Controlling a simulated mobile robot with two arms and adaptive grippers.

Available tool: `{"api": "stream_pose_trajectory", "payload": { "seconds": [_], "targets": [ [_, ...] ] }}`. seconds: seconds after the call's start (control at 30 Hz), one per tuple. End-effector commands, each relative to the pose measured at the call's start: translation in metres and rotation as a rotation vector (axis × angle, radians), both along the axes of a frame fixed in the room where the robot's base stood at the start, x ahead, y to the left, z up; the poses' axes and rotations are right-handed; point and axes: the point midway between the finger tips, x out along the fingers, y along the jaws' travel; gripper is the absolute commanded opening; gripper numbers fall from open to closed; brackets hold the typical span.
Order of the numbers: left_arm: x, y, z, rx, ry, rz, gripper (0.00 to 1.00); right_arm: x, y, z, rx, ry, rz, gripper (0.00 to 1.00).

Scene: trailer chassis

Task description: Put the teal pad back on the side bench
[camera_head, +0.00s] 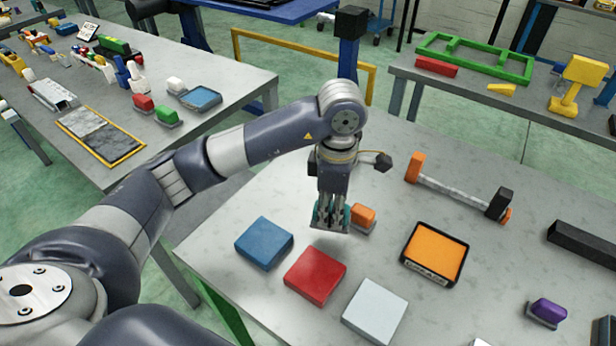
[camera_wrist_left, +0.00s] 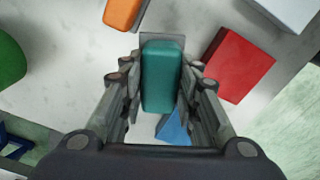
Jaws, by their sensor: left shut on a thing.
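My left gripper (camera_head: 331,222) is shut on the teal pad, over the near grey table (camera_head: 295,190). In the head view only slivers of teal show at the fingers (camera_head: 347,216). In the left wrist view the teal pad (camera_wrist_left: 165,75) stands lengthwise between the two fingers (camera_wrist_left: 163,85), with a grey plate at its far end. I cannot tell whether the pad touches the table. A grey bench (camera_head: 225,85) with many small objects stands at the left; another bench (camera_head: 430,95) stands at the back right. My right gripper is not in view.
A blue block (camera_head: 264,242), red block (camera_head: 315,274) and white block (camera_head: 375,311) lie in front of the gripper. An orange pad (camera_head: 362,214) is close beside it. An orange panel in a black tray (camera_head: 435,254) and a black-ended bar (camera_head: 455,190) are to the right.

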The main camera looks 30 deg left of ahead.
Motion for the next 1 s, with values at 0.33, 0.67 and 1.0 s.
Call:
{"api": "stream_pose_trajectory", "payload": {
  "seconds": [0.33,0.67,1.0],
  "targets": [
    [0.057,0.076,-0.005,0.001,0.003,0.009,0.04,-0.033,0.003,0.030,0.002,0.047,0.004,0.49],
    [0.082,0.107,-0.012,0.001,0.000,0.001,0.04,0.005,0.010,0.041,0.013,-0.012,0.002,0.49],
    [0.082,0.107,-0.046,0.001,0.001,0.001,0.04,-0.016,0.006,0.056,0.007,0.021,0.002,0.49]
  ]
}}
